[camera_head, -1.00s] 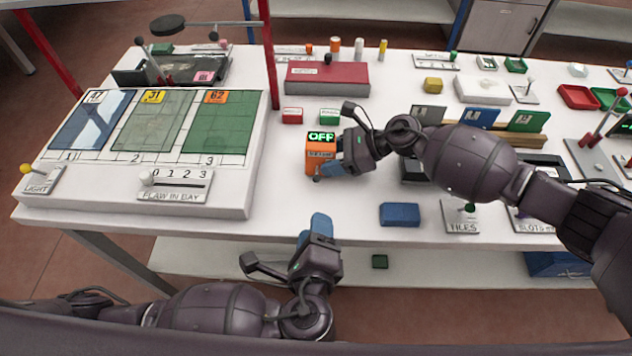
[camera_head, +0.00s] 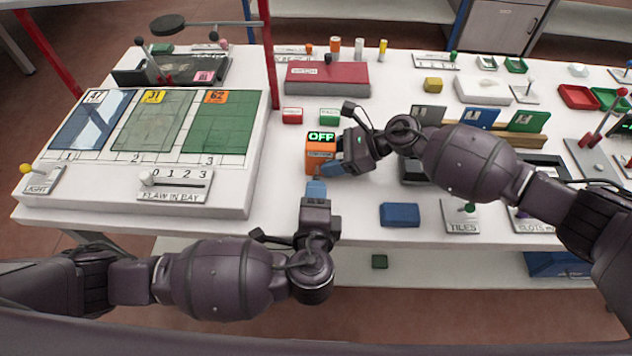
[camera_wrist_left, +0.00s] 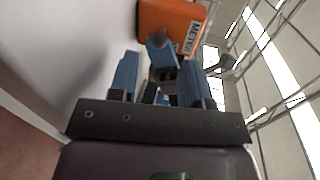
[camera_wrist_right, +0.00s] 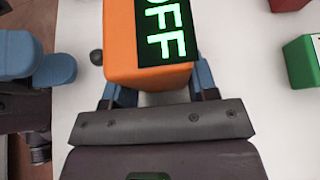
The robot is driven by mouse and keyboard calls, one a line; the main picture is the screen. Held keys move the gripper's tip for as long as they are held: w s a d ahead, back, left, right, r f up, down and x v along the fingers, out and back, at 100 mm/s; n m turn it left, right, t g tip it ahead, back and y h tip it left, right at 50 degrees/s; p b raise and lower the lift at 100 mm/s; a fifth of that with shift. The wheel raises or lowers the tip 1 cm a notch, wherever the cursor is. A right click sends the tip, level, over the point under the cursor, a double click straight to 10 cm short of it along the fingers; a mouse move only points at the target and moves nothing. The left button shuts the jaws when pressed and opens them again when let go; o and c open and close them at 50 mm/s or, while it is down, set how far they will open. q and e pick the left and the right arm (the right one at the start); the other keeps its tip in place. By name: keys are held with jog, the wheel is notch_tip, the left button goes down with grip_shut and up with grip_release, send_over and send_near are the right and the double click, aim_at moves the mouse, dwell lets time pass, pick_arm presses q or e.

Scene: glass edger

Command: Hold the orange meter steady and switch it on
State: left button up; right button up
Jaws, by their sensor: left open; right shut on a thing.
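The orange meter (camera_head: 318,160) stands upright on the white table. Its display reads OFF in green, also in the right wrist view (camera_wrist_right: 160,30). My right gripper (camera_head: 336,161) is shut on the meter from the right, with blue fingers on either side of its body. My left gripper (camera_head: 316,189) is open and empty, just in front of the meter at the table's front edge. In the left wrist view the orange meter (camera_wrist_left: 170,20) lies beyond its open fingers (camera_wrist_left: 160,80). A small dark knob (camera_wrist_right: 96,57) protrudes from the meter's side facing the left gripper.
The white sloped panel (camera_head: 235,204) with glass bays stands left of the meter. A red block (camera_head: 292,116) and a green block (camera_head: 329,116) lie behind it. A blue block (camera_head: 400,214) sits to the right near the front edge. Bare table lies between these.

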aim_at(317, 173)
pick_arm(q)
jog(key=shift+x, duration=2.2)
grip_shut()
